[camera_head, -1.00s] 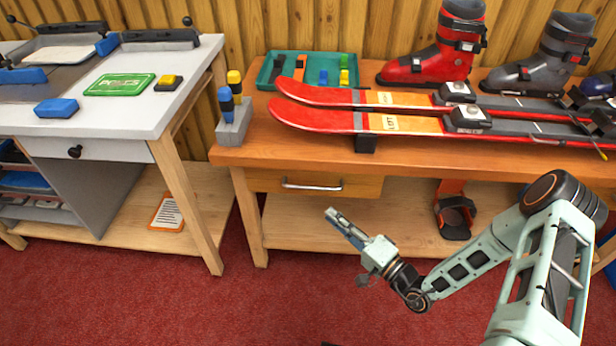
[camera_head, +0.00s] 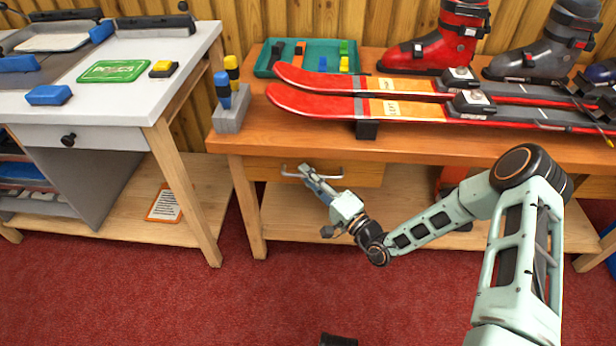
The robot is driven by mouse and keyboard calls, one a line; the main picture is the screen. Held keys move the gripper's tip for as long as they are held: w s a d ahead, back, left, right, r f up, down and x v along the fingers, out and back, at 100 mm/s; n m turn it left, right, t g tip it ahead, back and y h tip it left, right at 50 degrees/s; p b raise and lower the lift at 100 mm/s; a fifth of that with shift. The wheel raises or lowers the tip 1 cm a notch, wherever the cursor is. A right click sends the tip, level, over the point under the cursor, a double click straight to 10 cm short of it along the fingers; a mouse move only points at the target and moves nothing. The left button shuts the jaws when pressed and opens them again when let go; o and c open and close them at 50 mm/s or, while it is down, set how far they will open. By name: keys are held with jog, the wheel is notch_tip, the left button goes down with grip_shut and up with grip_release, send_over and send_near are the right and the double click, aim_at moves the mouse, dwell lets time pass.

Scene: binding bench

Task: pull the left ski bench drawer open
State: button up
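The left ski bench drawer (camera_head: 362,174) is a wooden front under the orange-brown bench top, at the bench's left end. It looks flush with the bench. Its metal bar handle (camera_head: 333,177) runs across the front, partly covered by my gripper. My gripper (camera_head: 307,172) is at the handle, its fingertips overlapping the left part of the bar in the picture. I cannot tell whether the fingers touch or surround the bar, or whether they are apart.
The ski bench (camera_head: 240,142) carries red skis (camera_head: 330,104), boots (camera_head: 440,45) and a teal tray (camera_head: 300,58). A white-topped bench (camera_head: 120,115) with its own knobbed drawer stands at the left.

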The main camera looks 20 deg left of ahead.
grip_shut()
jog(key=shift+s, duration=0.1)
dwell(0.3)
